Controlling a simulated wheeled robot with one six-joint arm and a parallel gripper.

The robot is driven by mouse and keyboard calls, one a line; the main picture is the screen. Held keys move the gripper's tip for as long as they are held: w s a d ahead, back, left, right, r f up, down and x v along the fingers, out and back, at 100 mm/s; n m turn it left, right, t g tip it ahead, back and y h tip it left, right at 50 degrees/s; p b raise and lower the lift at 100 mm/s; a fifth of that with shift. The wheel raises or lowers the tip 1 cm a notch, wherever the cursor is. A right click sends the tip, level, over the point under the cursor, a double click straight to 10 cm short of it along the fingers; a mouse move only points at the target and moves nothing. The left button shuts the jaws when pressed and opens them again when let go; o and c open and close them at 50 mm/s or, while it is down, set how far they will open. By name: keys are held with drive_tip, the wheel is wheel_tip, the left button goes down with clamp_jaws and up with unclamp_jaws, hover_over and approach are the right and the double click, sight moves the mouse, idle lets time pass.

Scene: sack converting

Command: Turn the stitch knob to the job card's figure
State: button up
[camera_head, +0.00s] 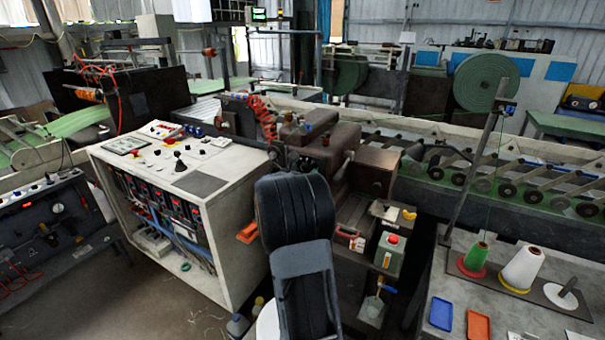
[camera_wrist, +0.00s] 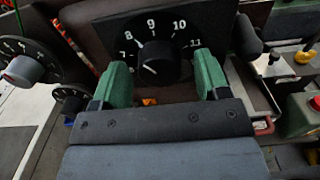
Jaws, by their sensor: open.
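In the wrist view a black round knob (camera_wrist: 160,62) sits on a black dial plate (camera_wrist: 205,22) with white figures; 7, 8, 9, 10 and 11 are readable. A short white mark on the knob's face lies toward its lower left; I cannot tell which figure it means. My gripper (camera_wrist: 162,76) is open, one green fingertip on each side of the knob's lower part. Contact with the knob cannot be told. In the head view my arm hides the gripper and knob. I cannot make out a job card in either view.
In the wrist view, another dial with a grey knob (camera_wrist: 23,70) stands left, above a smaller dial (camera_wrist: 70,98). In the head view a white control cabinet (camera_head: 206,245) stands left of my arm.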

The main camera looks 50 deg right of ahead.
drive_tip(key=c, duration=0.9)
drive_tip(key=shift+f, duration=0.1)
drive_tip(key=shift+b, duration=0.5)
